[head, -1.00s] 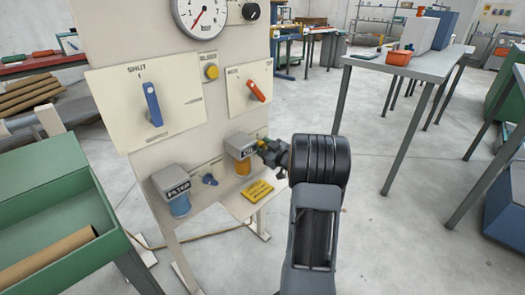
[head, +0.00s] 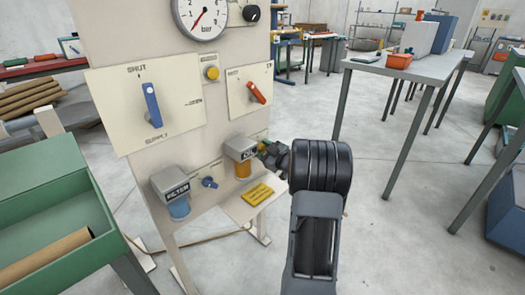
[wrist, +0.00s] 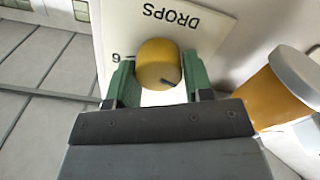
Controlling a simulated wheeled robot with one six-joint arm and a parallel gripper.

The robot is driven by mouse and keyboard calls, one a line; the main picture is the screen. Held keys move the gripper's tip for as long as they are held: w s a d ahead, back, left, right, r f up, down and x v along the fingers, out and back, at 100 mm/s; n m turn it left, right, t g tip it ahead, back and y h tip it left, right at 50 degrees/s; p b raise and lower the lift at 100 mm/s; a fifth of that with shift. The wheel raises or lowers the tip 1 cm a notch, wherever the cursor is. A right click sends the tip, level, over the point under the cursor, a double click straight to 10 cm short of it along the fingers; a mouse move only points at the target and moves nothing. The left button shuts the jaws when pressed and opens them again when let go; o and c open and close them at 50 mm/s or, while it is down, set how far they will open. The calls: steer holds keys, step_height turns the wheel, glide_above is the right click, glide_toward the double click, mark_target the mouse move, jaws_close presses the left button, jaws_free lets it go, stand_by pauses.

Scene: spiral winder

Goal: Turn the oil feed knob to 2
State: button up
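The oil feed knob (wrist: 158,62) is a yellow round knob with a dark pointer mark, in front of a cream plate (wrist: 205,32) lettered DROPS, upside down in the wrist view. A 6 shows left of the knob; a 2 is not visible. The pointer mark slants toward the lower right in the wrist view. In the head view my gripper (head: 266,149) is at the right of the OIL unit (head: 240,150); the knob is mostly hidden there.
An amber cup (wrist: 285,95) stands close to the right finger in the wrist view. The panel also bears a blue lever (head: 152,104), a red lever (head: 257,92), a yellow button (head: 211,73), a gauge (head: 201,15) and a FILTER unit (head: 172,185).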

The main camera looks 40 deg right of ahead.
steer(key=o, duration=0.4)
steer(key=s+p, duration=0.1)
steer(key=s, duration=0.3)
steer(key=s+d+p, duration=0.1)
steer(key=s, duration=0.4)
steer(key=s+d+p, duration=0.1)
steer(key=s, duration=0.3)
steer(key=shift+s+d+p, duration=0.2)
steer(key=shift+s+p, duration=0.15)
steer(key=shift+p, duration=0.05)
